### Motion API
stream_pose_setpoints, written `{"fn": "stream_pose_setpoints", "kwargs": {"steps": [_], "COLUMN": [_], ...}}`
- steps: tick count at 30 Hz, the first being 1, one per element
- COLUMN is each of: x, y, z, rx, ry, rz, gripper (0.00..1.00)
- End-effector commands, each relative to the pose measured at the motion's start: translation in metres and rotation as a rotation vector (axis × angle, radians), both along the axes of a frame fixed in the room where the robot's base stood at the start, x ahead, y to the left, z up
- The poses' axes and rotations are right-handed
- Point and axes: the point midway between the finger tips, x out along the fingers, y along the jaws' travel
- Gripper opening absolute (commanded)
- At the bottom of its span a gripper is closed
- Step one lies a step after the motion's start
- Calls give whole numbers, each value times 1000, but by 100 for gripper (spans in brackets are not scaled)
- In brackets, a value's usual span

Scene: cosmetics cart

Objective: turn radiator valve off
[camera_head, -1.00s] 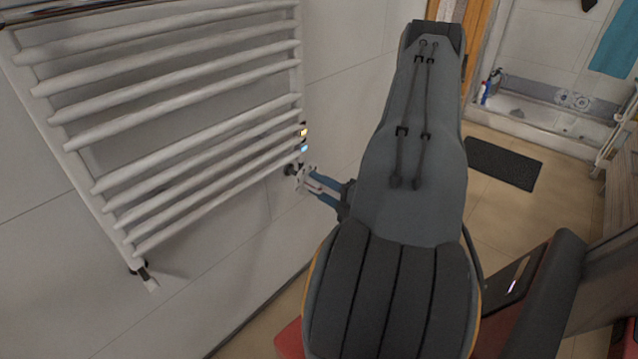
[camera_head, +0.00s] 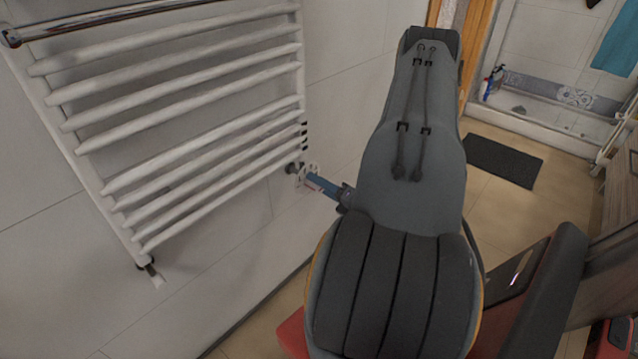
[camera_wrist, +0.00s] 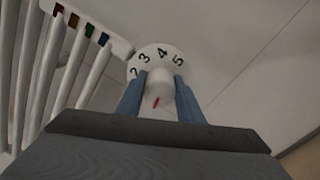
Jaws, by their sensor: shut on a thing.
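The radiator valve (camera_head: 302,170) is a white round knob at the lower right corner of the white radiator. In the wrist view the valve's dial (camera_wrist: 150,57) shows the black numbers 2, 3, 4 and 5, and a red mark is on the knob's near end. My gripper (camera_wrist: 160,92) has its blue fingers on both sides of the knob and is shut on it. In the head view my gripper (camera_head: 312,181) reaches the valve from the right, and one finger mostly hides the other. The dial's lower part is hidden by the knob and fingers.
The white radiator (camera_head: 190,120) with its several bars hangs on the tiled wall left of the valve. Small coloured tabs (camera_wrist: 73,20) sit on its side post. A dark mat (camera_head: 503,161) lies on the floor at the right. The wall below the valve is clear.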

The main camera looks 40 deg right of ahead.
Motion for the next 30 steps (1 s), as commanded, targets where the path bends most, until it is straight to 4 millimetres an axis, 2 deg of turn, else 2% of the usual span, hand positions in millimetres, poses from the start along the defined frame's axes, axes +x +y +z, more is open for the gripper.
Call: {"fn": "stream_pose_setpoints", "kwargs": {"steps": [11,12,15,25,30], "x": [0,0,0,-2,-20], "y": [1,1,1,0,-3], "z": [-1,-1,-1,0,-1], "rx": [-5,-4,-4,-4,-3], "ry": [1,1,1,1,1], "rz": [1,1,1,0,-4], "gripper": [11,35,52,52,52]}}
